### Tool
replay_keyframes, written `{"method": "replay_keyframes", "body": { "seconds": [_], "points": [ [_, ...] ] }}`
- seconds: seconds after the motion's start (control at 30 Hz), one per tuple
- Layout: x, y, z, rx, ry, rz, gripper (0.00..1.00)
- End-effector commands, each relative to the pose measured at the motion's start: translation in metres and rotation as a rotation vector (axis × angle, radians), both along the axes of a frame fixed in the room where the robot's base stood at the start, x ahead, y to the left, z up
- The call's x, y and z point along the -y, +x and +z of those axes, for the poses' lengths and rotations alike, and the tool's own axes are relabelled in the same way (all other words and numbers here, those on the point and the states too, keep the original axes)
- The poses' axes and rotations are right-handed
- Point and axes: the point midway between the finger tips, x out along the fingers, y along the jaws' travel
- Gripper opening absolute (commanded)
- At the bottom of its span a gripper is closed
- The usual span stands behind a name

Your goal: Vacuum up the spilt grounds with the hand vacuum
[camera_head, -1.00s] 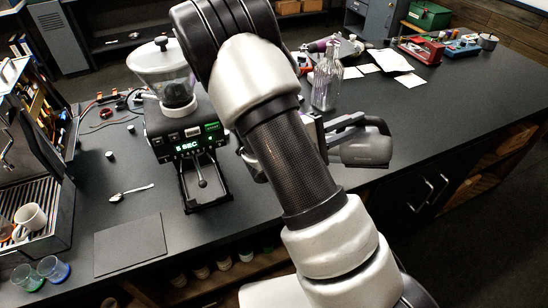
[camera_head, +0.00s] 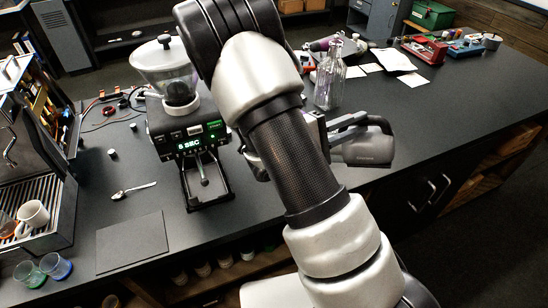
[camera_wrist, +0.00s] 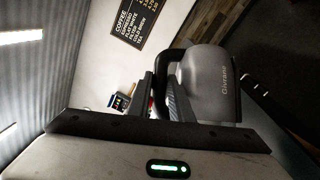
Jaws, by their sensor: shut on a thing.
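The grey hand vacuum (camera_head: 366,150) is held over the worktop right of my arm in the head view. My gripper (camera_head: 349,127) is shut on its dark handle. In the wrist view the vacuum body (camera_wrist: 211,84) fills the middle, with my gripper (camera_wrist: 164,96) around the handle at its left. The vacuum's nozzle cannot be made out clearly. I see no spilt grounds in either view; my arm covers part of the worktop beside the grinder.
The grinder (camera_head: 188,125) with a lit display stands left of my arm. Glass bottles (camera_head: 329,82) stand close behind the vacuum. A spoon (camera_head: 133,190) and a dark mat (camera_head: 132,242) lie at left, near the espresso machine (camera_head: 38,200). The worktop (camera_head: 440,110) at right is clear.

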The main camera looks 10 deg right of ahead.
Motion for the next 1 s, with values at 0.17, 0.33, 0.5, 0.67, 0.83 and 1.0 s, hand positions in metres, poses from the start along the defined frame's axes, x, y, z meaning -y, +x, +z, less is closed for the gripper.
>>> {"method": "replay_keyframes", "body": {
  "seconds": [0.17,0.33,0.5,0.67,0.83,1.0],
  "points": [
    [0.000,0.000,0.004,0.005,-0.005,-0.001,0.00],
    [0.000,0.000,0.017,0.005,-0.005,-0.001,0.00],
    [0.000,0.000,0.032,0.006,-0.004,-0.001,0.00],
    [0.000,0.001,0.042,0.008,-0.003,-0.001,0.00],
    [0.000,0.000,0.057,0.007,-0.003,-0.001,0.00],
    [0.000,0.000,0.071,0.007,-0.003,-0.002,0.00]
  ]
}}
